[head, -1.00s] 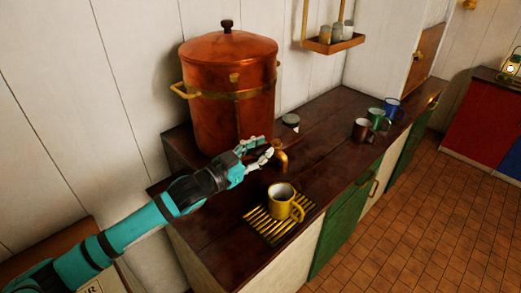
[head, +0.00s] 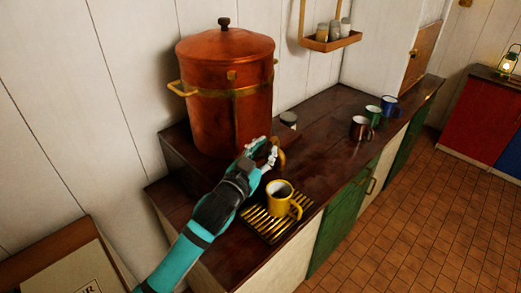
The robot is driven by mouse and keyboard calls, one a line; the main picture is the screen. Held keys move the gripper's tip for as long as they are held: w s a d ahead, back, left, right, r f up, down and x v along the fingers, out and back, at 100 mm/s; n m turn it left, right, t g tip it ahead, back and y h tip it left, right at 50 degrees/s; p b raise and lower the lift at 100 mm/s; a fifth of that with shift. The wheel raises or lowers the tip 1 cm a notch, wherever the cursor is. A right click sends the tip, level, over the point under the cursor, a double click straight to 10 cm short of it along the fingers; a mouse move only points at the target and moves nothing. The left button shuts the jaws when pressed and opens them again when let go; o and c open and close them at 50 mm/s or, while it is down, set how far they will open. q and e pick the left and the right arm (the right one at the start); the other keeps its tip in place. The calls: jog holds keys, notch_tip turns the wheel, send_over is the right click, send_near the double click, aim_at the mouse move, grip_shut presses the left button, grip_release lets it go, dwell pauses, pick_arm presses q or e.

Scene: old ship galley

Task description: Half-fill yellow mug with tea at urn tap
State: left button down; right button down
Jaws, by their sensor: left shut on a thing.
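The copper urn (head: 225,110) stands on a raised part of the dark wooden counter. Its brass tap (head: 281,160) is partly hidden by my left gripper (head: 268,152). The gripper is shut on the tap's handle, which its fingers mostly cover. The yellow mug (head: 284,207) stands upright on the brass drip grate (head: 256,226), below the tap and apart from my gripper. Its inside looks dark; I cannot tell the exact level, and no clear stream shows. My right gripper is not in view.
A brown mug (head: 360,128), a green mug (head: 373,114) and a blue mug (head: 390,105) stand farther along the counter. A small lidded jar (head: 289,120) stands behind the tap. A hanging shelf (head: 330,42) holds jars. The counter between is clear.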

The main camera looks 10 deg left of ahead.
pick_arm(q)
jog(key=shift+d+r+n+y, duration=0.15)
jog(key=shift+d+n+y, duration=0.1)
jog(key=shift+n+y, duration=0.3)
jog(key=c, duration=1.2)
grip_release()
jog(key=shift+o, duration=0.2)
jog(key=s+a, duration=0.2)
jog(key=s, duration=1)
jog(key=shift+a, duration=0.1)
